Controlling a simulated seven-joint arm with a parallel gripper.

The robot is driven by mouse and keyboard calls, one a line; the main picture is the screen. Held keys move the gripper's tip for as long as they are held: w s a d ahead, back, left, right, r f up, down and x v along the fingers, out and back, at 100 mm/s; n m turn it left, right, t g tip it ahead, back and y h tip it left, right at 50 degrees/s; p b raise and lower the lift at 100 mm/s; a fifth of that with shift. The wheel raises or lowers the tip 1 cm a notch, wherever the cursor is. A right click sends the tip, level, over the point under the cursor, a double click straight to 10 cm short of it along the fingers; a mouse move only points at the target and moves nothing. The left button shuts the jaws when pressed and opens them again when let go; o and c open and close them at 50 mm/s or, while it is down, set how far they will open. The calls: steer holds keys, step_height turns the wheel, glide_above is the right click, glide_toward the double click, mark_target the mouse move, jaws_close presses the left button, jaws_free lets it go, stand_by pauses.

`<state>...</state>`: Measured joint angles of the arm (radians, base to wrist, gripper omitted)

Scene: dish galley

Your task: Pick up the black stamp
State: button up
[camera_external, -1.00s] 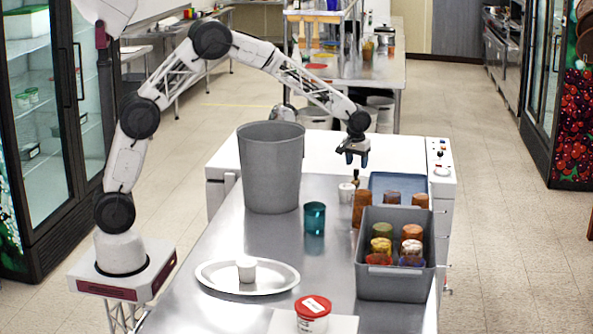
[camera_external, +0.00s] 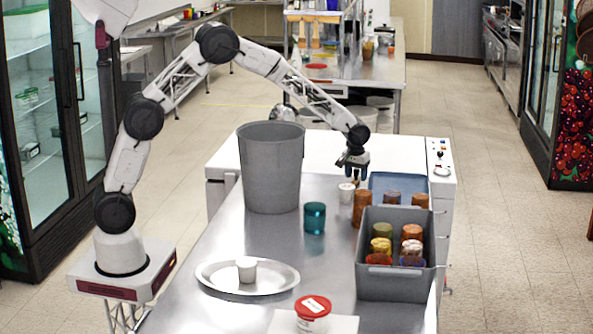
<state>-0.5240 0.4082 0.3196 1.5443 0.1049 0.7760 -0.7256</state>
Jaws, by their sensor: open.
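My gripper (camera_external: 353,172) points down and is open over the far part of the steel counter, just above a white cup and the left edge of a blue tray. A small dark upright piece (camera_external: 356,181), perhaps the black stamp, shows just under the fingers, between the white cup (camera_external: 346,193) and an orange-brown tumbler (camera_external: 362,208). It is too small to be sure, and the fingers partly cover it. I cannot tell whether the fingers stand around it or still above it.
A tall grey bin (camera_external: 271,168) stands left of my gripper. A grey crate (camera_external: 396,282) with several coloured jars is nearer, in front of the blue tray (camera_external: 399,181). A teal cup (camera_external: 314,218), an oval platter (camera_external: 212,276) and a red-lidded tub (camera_external: 313,306) sit nearer on the counter.

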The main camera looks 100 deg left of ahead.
steer(key=c, duration=1)
steer(key=shift+r, duration=5)
